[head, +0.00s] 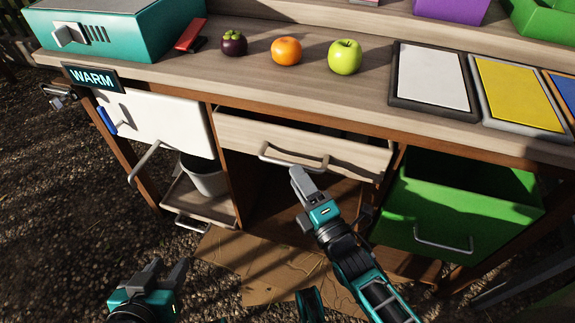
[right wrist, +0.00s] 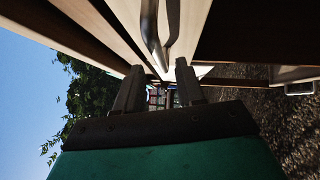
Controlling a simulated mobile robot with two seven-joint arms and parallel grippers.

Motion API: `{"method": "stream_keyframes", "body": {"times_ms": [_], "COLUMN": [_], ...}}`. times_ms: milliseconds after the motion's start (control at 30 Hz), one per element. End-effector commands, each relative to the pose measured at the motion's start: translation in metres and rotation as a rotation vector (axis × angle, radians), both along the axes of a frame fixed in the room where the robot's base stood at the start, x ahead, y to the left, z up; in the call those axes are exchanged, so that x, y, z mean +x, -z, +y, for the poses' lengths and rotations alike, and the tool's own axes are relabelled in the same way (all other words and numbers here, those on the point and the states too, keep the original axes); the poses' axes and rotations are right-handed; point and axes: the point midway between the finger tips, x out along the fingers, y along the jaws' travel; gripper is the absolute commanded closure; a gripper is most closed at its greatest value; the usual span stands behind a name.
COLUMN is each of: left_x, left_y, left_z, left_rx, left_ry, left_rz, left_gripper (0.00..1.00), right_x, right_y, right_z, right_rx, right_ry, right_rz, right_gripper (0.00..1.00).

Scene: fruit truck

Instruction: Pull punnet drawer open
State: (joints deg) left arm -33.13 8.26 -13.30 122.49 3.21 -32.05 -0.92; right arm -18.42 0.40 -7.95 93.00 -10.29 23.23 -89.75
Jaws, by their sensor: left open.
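A pale wooden drawer front (head: 345,152) with a grey bar handle (head: 280,160) is below the counter at the centre of the head view. A narrow dark gap shows behind its top edge. My right gripper (head: 301,182) is just in front of the handle. In the right wrist view its fingers (right wrist: 158,80) are apart, with the handle (right wrist: 152,35) ahead of the gap between them; I cannot tell whether they touch it. My left gripper (head: 163,273) is open and empty, low at the left, away from the counter.
A green bin drawer (head: 470,215) with a handle is at the right. A white panel (head: 160,122) with a handle and a grey bucket (head: 203,178) are at the left. Fruit and trays (head: 432,80) are on the counter. Cardboard (head: 255,262) lies on gravel.

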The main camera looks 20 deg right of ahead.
Motion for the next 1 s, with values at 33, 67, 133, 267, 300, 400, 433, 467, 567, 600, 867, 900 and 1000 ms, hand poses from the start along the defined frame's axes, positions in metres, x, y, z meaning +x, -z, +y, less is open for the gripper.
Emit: {"method": "stream_keyframes", "body": {"times_ms": [33, 67, 133, 267, 300, 400, 433, 467, 567, 600, 867, 900, 1000], "left_x": [0.000, 0.000, 0.000, 0.001, 0.001, 0.002, 0.002, 0.003, 0.003, 0.003, 0.003, 0.002, 0.002], "left_y": [0.004, 0.005, 0.007, 0.008, 0.007, 0.005, 0.004, 0.003, 0.003, 0.003, 0.004, 0.004, 0.005], "left_z": [0.000, 0.000, -0.001, -0.002, -0.003, -0.004, -0.004, -0.004, -0.004, -0.004, -0.004, -0.004, -0.004], "left_rx": [0.000, 0.000, 0.001, -0.003, -0.004, -0.007, -0.009, -0.009, -0.009, -0.009, -0.009, -0.008, -0.008], "left_ry": [0.001, 0.002, 0.003, 0.004, 0.004, 0.005, 0.004, 0.004, 0.005, 0.005, 0.005, 0.004, 0.004], "left_rz": [0.003, 0.005, 0.008, 0.006, 0.004, 0.000, -0.002, -0.002, -0.003, -0.003, 0.000, 0.001, 0.002], "left_gripper": [0.57, 0.57, 0.57, 0.57, 0.57, 0.57, 0.57, 0.57, 0.57, 0.57, 0.57, 0.57, 0.57], "right_x": [0.011, 0.016, 0.027, 0.042, 0.045, 0.050, 0.050, 0.051, 0.051, 0.051, 0.051, 0.051, 0.051], "right_y": [0.000, -0.001, -0.002, -0.005, -0.005, -0.006, -0.006, -0.006, -0.006, -0.006, -0.006, -0.006, -0.006], "right_z": [0.002, 0.004, 0.006, 0.009, 0.009, 0.010, 0.010, 0.011, 0.011, 0.011, 0.010, 0.010, 0.010], "right_rx": [0.002, 0.002, -0.001, 0.001, 0.002, 0.001, 0.002, 0.001, 0.001, 0.001, 0.001, 0.001, 0.001], "right_ry": [-0.001, -0.001, -0.001, 0.000, 0.000, 0.000, 0.000, 0.000, 0.000, 0.000, 0.000, 0.000, 0.000], "right_rz": [-0.004, -0.003, -0.003, -0.001, 0.000, 0.002, 0.002, 0.002, 0.002, 0.002, 0.002, 0.002, 0.002], "right_gripper": [0.62, 0.62, 0.62, 0.62, 0.62, 0.62, 0.62, 0.62, 0.62, 0.62, 0.78, 0.82, 0.92]}}
